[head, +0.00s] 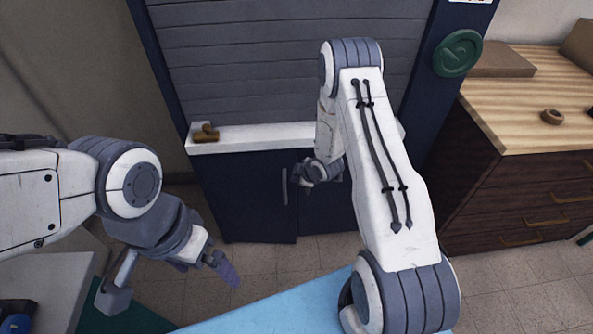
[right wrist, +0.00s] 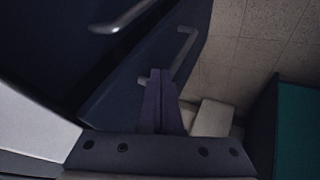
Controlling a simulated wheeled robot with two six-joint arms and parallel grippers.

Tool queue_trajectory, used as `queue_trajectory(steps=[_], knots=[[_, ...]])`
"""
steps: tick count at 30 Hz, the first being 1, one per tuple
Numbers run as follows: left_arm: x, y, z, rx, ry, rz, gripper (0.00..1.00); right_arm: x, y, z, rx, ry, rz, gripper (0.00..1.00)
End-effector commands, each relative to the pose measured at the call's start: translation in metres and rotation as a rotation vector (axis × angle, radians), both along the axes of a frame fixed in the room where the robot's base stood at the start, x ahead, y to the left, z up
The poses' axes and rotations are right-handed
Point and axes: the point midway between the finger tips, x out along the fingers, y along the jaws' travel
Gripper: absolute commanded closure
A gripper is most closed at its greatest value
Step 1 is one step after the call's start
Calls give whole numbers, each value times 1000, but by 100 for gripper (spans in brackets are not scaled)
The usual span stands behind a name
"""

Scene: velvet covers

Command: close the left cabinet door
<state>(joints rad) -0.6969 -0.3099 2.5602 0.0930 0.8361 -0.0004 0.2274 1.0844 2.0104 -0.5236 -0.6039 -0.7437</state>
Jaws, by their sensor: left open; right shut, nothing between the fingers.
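The dark blue cabinet has a left door (head: 245,195) and a right door (head: 327,212) below a white ledge. The left door's lower corner appears slightly forward of the right door, so it looks slightly ajar. Its vertical handle (head: 285,187) is near its inner edge. My right gripper (head: 303,180) is in front of the doors near this handle; contact cannot be told. In the right wrist view its fingers (right wrist: 160,100) are shut and empty, with two bar handles beyond. My left gripper (head: 208,267) is open and empty at lower left, apart from the cabinet.
A brass-brown object (head: 205,133) sits on the ledge (head: 250,136) beneath a grey slatted shutter (head: 285,60). A wooden-topped drawer unit (head: 530,105) stands at right. A light blue surface (head: 285,308) lies in front, with tiled floor between it and the cabinet.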

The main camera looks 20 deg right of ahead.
Motion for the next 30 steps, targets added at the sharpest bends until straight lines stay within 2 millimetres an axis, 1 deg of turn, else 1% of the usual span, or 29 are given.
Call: queue_trajectory(steps=[1, 6, 10, 19, 27, 30], knots=[[0, 0, 4, 0, 0, 0, 0, 9, -5, 4, -2, -5, 0, 100], [0, 0, 7, 0, 0, 0, 0, 22, -10, 3, -1, -2, -1, 100], [0, 0, 7, 0, 0, 0, 0, 25, -12, 2, -1, -2, -1, 100], [0, 0, 7, 0, 0, 0, 0, 26, -13, 2, -1, -2, -1, 100], [0, 0, 7, 0, 0, 0, 0, 49, -25, 2, -1, -2, -2, 100], [0, 0, 7, 0, 0, 0, 0, 50, -25, 2, -2, 0, 0, 100]])
